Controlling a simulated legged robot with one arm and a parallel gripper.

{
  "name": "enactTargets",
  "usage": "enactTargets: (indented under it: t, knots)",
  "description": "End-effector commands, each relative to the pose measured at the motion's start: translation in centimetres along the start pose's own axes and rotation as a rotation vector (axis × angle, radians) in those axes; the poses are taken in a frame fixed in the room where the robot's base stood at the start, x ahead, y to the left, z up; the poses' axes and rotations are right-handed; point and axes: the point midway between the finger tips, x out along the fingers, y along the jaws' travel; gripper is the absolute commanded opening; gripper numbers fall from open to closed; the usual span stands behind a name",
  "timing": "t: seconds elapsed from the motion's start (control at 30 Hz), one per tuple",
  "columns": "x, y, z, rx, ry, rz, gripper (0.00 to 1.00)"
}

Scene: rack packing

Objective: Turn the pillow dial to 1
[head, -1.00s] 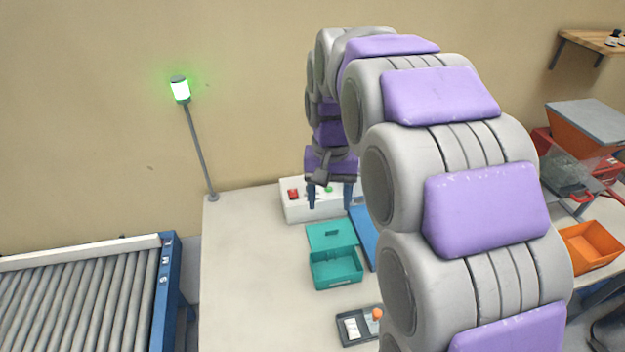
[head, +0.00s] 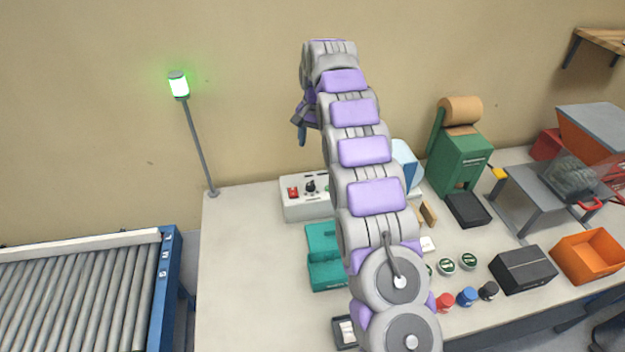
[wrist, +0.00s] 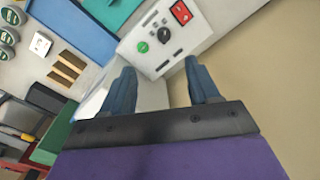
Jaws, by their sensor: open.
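A white control box (head: 305,207) stands at the back of the table against the wall. In the head view its red switch (head: 293,192) and black dial (head: 311,187) show, and my arm covers its right part. In the wrist view the box (wrist: 157,69) shows its black dial (wrist: 163,35), green button (wrist: 142,47) and red switch (wrist: 181,12). The dial's setting is too small to read. My gripper (head: 302,132) is above the box, apart from it. In the wrist view my gripper (wrist: 161,72) is open and empty, with the dial beyond its fingertips.
A teal box (head: 325,274) stands in front of the control box. A lamp post (head: 197,150) is at left and a roller conveyor (head: 80,295) beyond the table edge. A green machine (head: 460,160), black box (head: 523,270) and orange bin (head: 588,257) are at right.

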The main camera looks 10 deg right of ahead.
Motion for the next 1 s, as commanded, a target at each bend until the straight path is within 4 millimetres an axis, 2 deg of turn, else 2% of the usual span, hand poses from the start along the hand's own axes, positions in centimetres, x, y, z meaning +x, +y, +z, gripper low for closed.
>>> enactTargets:
  t: [0.13, 0.47, 0.57, 1.0]
  knots:
    - [1.0, -0.5, -1.0, 0.019, 0.004, -0.007, 0.6]
    - [2.7, -0.7, -1.3, 0.026, 0.004, -0.008, 0.6]
    - [4.0, -0.6, -1.3, 0.026, 0.003, -0.008, 0.6]
    - [12.7, -0.7, -1.3, 0.025, 0.002, -0.007, 0.6]
